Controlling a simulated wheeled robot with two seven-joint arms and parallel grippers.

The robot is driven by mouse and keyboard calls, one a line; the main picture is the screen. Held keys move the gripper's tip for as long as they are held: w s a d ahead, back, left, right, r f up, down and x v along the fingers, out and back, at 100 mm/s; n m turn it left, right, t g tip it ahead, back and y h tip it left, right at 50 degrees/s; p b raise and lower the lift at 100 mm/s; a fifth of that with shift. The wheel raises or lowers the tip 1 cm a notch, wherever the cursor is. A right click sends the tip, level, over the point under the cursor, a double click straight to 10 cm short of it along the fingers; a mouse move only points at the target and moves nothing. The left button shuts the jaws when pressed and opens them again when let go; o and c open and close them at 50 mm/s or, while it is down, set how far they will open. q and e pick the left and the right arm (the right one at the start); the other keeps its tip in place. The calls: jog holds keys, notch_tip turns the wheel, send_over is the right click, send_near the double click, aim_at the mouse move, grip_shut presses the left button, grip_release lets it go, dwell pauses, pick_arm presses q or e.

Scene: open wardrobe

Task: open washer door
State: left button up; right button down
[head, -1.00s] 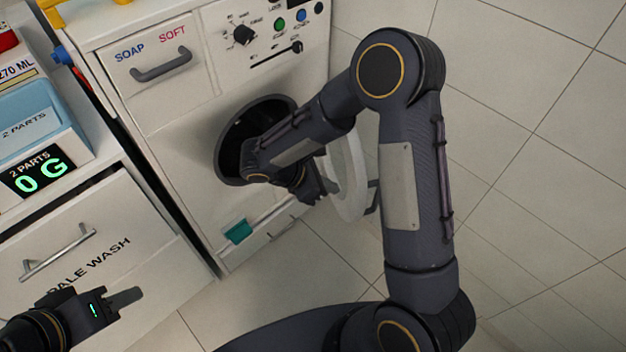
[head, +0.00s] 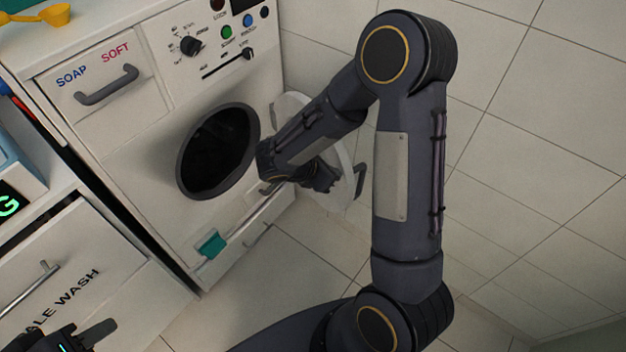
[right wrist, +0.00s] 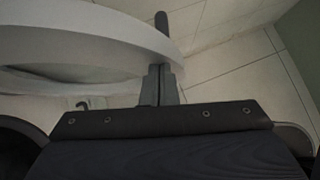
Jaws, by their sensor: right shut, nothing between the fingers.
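The white washer (head: 195,245) has a round dark drum opening (head: 215,150) in its front. Its white ring-shaped door (head: 342,200) stands wide open to the right of the opening, with a dark handle (head: 359,182) on its outer side. My right gripper (head: 325,182) is at the inner side of the door, partly hidden by my arm. In the right wrist view my right gripper (right wrist: 162,82) is shut and empty, close against the door's rim (right wrist: 120,35); I cannot tell whether it touches. My left gripper (head: 95,333) is at the bottom left, partly cut off.
A soap drawer with a grey handle (head: 107,88) and a control panel (head: 225,30) are above the opening. A teal tab (head: 210,243) is low on the front. A white drawer (head: 70,265) stands at left. Tiled floor is clear at right.

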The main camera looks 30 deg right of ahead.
jog(key=shift+n+t, duration=0.5)
jog(key=shift+n, duration=0.1)
jog(key=d, duration=0.6)
jog(key=w+d, duration=0.1)
jog(key=d, duration=0.2)
pick_arm(q)
jog(key=shift+f, duration=0.3)
